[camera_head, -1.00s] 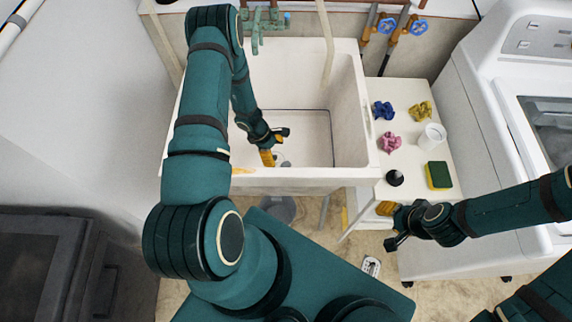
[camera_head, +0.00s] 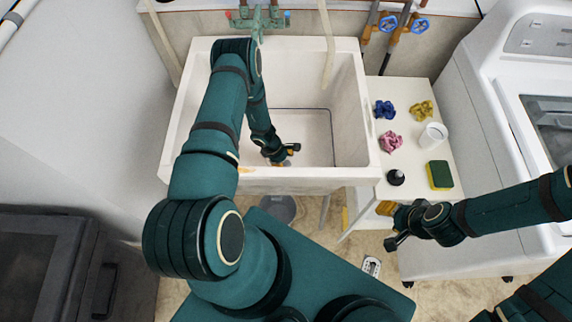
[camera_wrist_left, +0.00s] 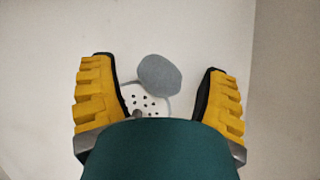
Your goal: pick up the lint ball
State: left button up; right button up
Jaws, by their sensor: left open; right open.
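The lint ball (camera_wrist_left: 159,75) is a grey, rounded lump in the left wrist view. It lies on the white sink floor, partly over the edge of a perforated drain cover (camera_wrist_left: 146,100). My left gripper (camera_head: 283,157) is down inside the sink in the head view. In the left wrist view its yellow-padded fingers (camera_wrist_left: 157,85) are open, one on each side of the lint ball, with gaps on both sides. I cannot make out the lint ball clearly in the head view. My right gripper (camera_head: 388,226) is open and empty in front of the white side table.
The white sink (camera_head: 346,110) has raised walls around my left gripper. The side table (camera_head: 405,99) holds blue (camera_head: 384,109), yellow (camera_head: 421,111) and pink (camera_head: 391,141) crumpled cloths, a white cup (camera_head: 433,135), a dark round object (camera_head: 395,177) and a sponge (camera_head: 439,175). A washer (camera_head: 520,120) stands right.

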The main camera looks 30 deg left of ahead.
pick_arm(q)
jog(key=c, duration=0.8)
